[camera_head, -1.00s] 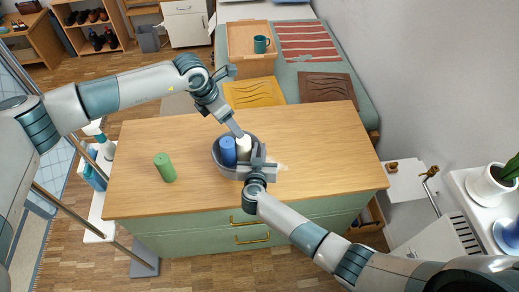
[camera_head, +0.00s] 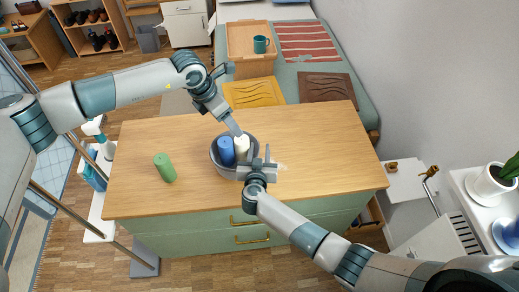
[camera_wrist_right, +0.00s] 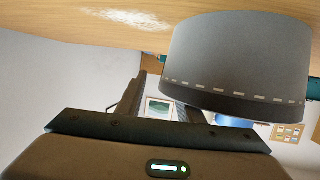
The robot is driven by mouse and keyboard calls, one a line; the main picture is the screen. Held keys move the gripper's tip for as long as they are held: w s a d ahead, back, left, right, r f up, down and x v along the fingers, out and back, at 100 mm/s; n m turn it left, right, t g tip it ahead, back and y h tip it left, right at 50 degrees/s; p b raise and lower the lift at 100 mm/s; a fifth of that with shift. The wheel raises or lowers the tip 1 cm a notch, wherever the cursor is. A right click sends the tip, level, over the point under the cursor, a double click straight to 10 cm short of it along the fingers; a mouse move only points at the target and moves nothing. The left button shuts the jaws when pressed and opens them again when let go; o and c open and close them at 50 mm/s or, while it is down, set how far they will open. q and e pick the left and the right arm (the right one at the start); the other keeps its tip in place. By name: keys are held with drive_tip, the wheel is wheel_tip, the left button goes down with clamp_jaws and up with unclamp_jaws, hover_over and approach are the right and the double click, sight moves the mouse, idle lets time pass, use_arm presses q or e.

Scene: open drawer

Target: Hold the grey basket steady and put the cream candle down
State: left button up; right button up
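The grey basket (camera_head: 222,166) stands on the wooden counter; its outer wall fills the upper right of the right wrist view (camera_wrist_right: 240,65). The cream candle (camera_head: 242,146) stands inside it, beside a blue candle (camera_head: 226,151). My left gripper (camera_head: 236,130) reaches down to the basket's far rim, its fingers close together there; the rim between them is too small to see clearly. My right gripper (camera_head: 260,156) is at the basket's near right side, fingers apart. Its fingers also show apart and empty in the right wrist view (camera_wrist_right: 165,108). The candles' lower parts are hidden.
A pale patch (camera_wrist_right: 125,18) marks the counter. The counter's right side is clear. Drawer fronts with brass handles (camera_head: 250,238) are below the near edge.

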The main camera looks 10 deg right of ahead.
drive_tip(key=shift+s+a, duration=0.1)
drive_tip(key=shift+s, duration=0.2)
drive_tip(key=v, duration=1.1)
drive_tip(key=shift+s+r, duration=0.2)
idle(0.3)
